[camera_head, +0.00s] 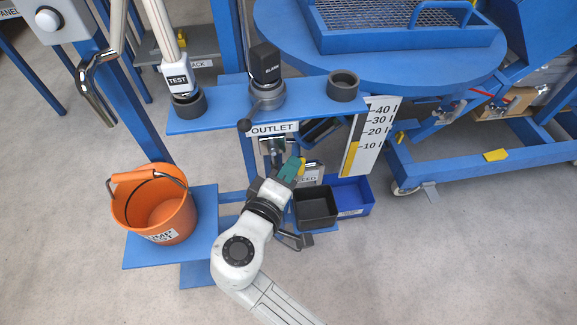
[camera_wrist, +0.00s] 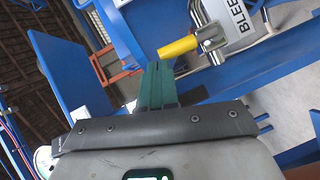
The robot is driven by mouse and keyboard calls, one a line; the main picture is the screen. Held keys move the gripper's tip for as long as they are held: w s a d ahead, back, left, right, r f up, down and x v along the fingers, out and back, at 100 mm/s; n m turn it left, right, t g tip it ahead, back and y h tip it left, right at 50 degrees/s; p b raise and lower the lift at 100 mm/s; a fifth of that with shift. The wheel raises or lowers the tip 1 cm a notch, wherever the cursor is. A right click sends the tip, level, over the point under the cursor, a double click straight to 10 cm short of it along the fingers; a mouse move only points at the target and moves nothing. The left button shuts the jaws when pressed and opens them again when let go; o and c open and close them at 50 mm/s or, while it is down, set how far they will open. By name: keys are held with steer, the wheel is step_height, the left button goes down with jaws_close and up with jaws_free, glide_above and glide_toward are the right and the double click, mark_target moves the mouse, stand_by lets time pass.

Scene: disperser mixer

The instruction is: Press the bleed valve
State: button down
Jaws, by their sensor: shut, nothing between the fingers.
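The bleed valve has a yellow handle (camera_wrist: 179,47) on a metal fitting (camera_wrist: 211,38), beside a white plate lettered BLEED (camera_wrist: 238,20) in the wrist view. In the head view the yellow handle (camera_head: 301,167) shows small beside my gripper, and the BLEED plate (camera_head: 311,173) is partly covered by it. My gripper (camera_wrist: 157,68) has green fingers, shut together with nothing between them. Their tips are right by the free end of the yellow handle; I cannot tell whether they touch. In the head view my gripper (camera_head: 290,166) is below the OUTLET label.
A blue shelf (camera_head: 220,118) with a TEST probe (camera_head: 178,80) and a BLANK plug (camera_head: 265,65) overhangs my gripper. A black bin (camera_head: 316,208) and blue bin (camera_head: 354,195) are close right. An orange bucket (camera_head: 154,205) stands left. A level scale (camera_head: 370,138) hangs at the right.

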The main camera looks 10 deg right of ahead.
steer(key=d+f+m+g+y+p, duration=0.1)
steer(key=d+f+m+y+p, duration=0.4)
steer(key=d+m+y+p, duration=0.4)
steer(key=shift+s+d+g+y, duration=0.4)
steer(key=shift+d, duration=0.35)
stand_by(0.4)
steer(key=shift+f, duration=0.1)
stand_by(0.4)
steer(key=shift+s, duration=0.1)
